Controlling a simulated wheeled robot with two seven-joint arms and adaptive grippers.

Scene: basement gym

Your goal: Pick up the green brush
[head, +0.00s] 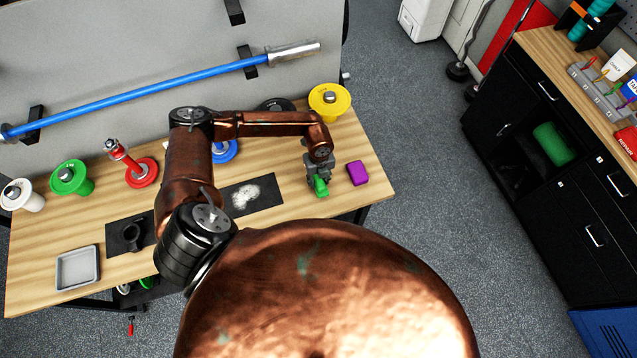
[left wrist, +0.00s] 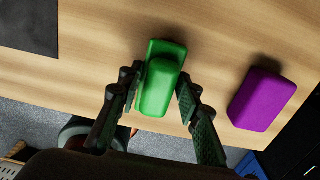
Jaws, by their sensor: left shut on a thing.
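The green brush (head: 320,187) is at the right part of the wooden table, under my left gripper (head: 318,173). In the left wrist view the green brush (left wrist: 160,82) sits between the two fingers of my left gripper (left wrist: 160,92), which is shut on it. I cannot tell for sure whether the brush touches the table. A purple block (head: 357,172) lies just right of the brush, apart from it; it also shows in the left wrist view (left wrist: 262,98). My right gripper is not in view.
The wooden table (head: 370,201) holds a dark mat (head: 266,190) with white powder, a grey tray (head: 78,268), and yellow (head: 340,98), red (head: 142,172) and green (head: 70,178) weight plates along the back. A blue bar (head: 150,93) hangs behind. The table's front edge is close to the brush.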

